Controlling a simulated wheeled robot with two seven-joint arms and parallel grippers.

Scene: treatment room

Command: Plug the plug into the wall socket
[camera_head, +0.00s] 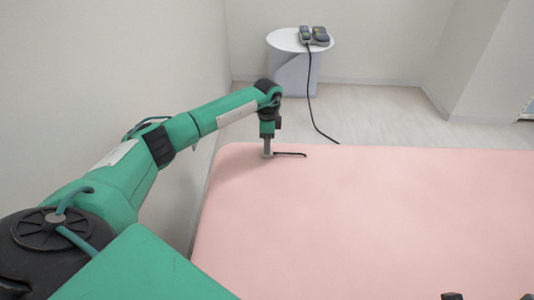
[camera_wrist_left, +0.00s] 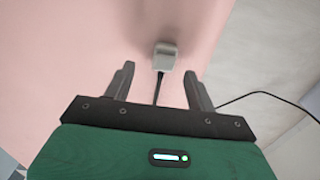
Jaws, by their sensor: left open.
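The plug (camera_wrist_left: 165,57) is a small light grey block on the pink surface in the left wrist view. Its dark cord runs from it back toward my gripper's palm. My left gripper (camera_wrist_left: 160,82) is open, with one finger on each side of the cord and the plug just beyond the fingertips, not gripped. In the head view my left gripper (camera_head: 268,150) points down at the far left corner of the pink bed; a grey bit there may be the plug or a fingertip. Two dark tips at the bottom right edge may be my right gripper. No wall socket is visible.
The pink bed (camera_head: 350,220) is otherwise bare. Behind it a white round side table (camera_head: 287,40) holds grey devices (camera_head: 314,36). A black cord (camera_head: 311,100) hangs from them and passes behind the bed edge. A plain wall (camera_head: 110,60) stands close on the left.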

